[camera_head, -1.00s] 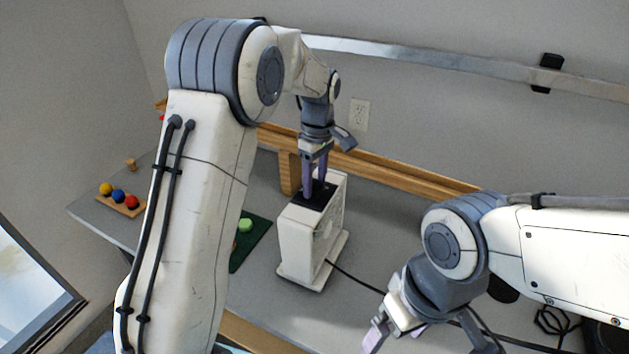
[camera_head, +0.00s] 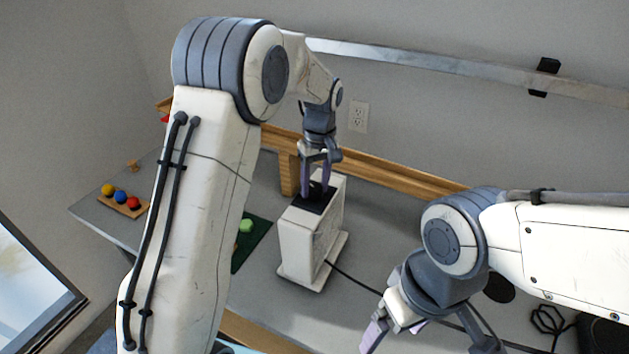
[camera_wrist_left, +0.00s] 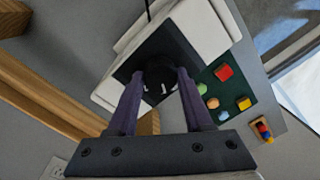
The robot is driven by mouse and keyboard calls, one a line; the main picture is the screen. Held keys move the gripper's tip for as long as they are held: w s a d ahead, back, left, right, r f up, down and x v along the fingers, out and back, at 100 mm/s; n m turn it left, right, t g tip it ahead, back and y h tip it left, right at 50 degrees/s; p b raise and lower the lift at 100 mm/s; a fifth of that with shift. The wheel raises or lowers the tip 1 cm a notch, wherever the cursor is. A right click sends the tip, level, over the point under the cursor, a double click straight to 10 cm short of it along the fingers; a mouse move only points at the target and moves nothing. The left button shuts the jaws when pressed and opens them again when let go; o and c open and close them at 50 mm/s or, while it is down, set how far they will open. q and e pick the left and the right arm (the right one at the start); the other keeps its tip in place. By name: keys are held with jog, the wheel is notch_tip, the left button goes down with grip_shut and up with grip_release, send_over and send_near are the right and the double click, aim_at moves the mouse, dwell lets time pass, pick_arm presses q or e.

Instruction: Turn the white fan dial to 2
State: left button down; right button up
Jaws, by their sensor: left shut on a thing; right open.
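The white fan (camera_head: 308,245) is an upright box on the grey table, with a black panel on its top. In the left wrist view the panel (camera_wrist_left: 150,45) carries a round black dial (camera_wrist_left: 160,78) with small white marks near it. I cannot read which setting it points to. My left gripper (camera_head: 314,197) points down over the panel. Its purple fingers are shut on the dial, one on each side, and it also shows in the left wrist view (camera_wrist_left: 160,90). My right gripper (camera_head: 392,342) is open and empty at the front, right of the fan.
A dark green mat (camera_head: 252,245) with coloured blocks lies left of the fan. A wooden holder with coloured balls (camera_head: 120,198) is at the far left. A wooden rail (camera_head: 400,176) runs behind the fan. A black cord (camera_head: 352,279) runs right from the fan.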

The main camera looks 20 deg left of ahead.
aim_at(318, 189)
pick_arm(q)
jog(key=m+p, duration=0.1)
jog(key=m, duration=0.4)
jog(key=shift+r+m, duration=0.1)
jog(key=shift+m, duration=0.2)
jog(key=m+p, duration=0.1)
jog(key=m, duration=0.3)
jog(key=shift+d+m+t, duration=0.1)
jog(key=shift+m+t, duration=0.3)
jog(key=shift+c, duration=1.5)
grip_release()
notch_tip(318, 189, up, 10)
jog(key=b, duration=0.1)
jog(key=shift+d+r, duration=0.2)
jog(key=shift+d, duration=0.15)
jog(key=shift+s, duration=0.15)
